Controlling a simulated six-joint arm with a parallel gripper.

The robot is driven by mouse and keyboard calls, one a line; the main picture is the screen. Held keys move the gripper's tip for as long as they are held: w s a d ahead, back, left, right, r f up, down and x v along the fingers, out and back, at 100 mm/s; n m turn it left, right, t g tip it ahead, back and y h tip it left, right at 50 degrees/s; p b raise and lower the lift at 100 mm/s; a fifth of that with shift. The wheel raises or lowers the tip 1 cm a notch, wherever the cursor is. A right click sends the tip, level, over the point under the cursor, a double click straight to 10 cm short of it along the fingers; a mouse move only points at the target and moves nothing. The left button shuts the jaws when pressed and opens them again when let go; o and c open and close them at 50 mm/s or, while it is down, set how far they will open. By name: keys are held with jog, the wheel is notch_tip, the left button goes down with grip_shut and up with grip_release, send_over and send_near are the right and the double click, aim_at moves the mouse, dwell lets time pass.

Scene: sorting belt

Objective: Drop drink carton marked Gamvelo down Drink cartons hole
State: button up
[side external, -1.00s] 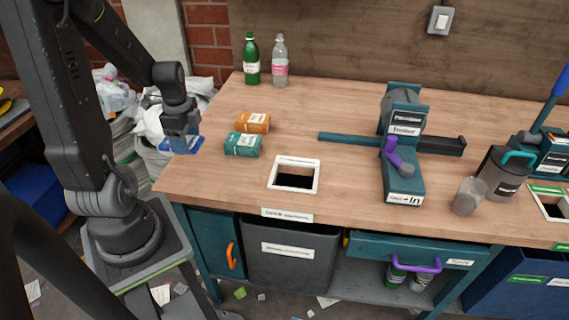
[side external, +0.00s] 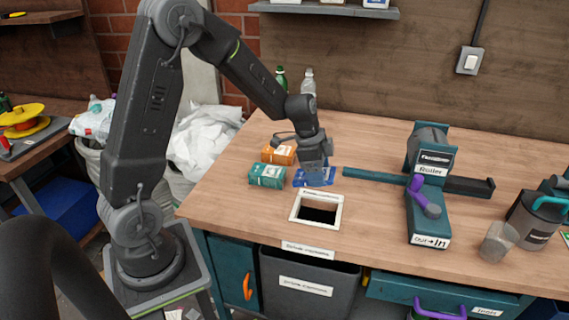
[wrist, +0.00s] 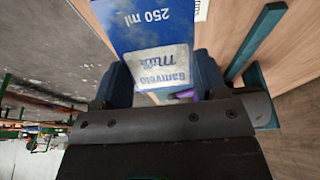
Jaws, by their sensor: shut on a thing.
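My gripper (side external: 314,165) is shut on a blue carton (side external: 314,178). In the wrist view the blue carton (wrist: 150,35) lies between the two fingers, and its label reads "Gamvelo", "Milk" and "250 ml". In the side view the carton is low over the bench, behind the hole; I cannot tell whether it touches the wood. The Drink cartons hole (side external: 293,211) is a square opening with a white frame near the front edge of the bench. Its label is on the bench front (side external: 308,249).
An orange carton (side external: 279,155) and a teal carton (side external: 267,176) lie left of my gripper. The teal roller press (side external: 424,190) stands to the right, its long bar reaching toward the carton. Bottles (side external: 308,82) stand behind my wrist. A grey bin (side external: 310,272) hangs below the hole.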

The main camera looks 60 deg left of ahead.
jog(key=shift+w+d+f, duration=0.15)
jog(key=shift+w+d, duration=0.25)
jog(key=shift+d, duration=0.2)
notch_tip(320, 180, down, 7)
jog(key=shift+f, duration=0.1)
dwell(0.3)
jog(key=o, duration=1)
jog(key=shift+c, duration=0.2)
jog(key=v, duration=1.4)
jog(key=shift+a, duration=0.1)
jog(key=shift+f, duration=0.1)
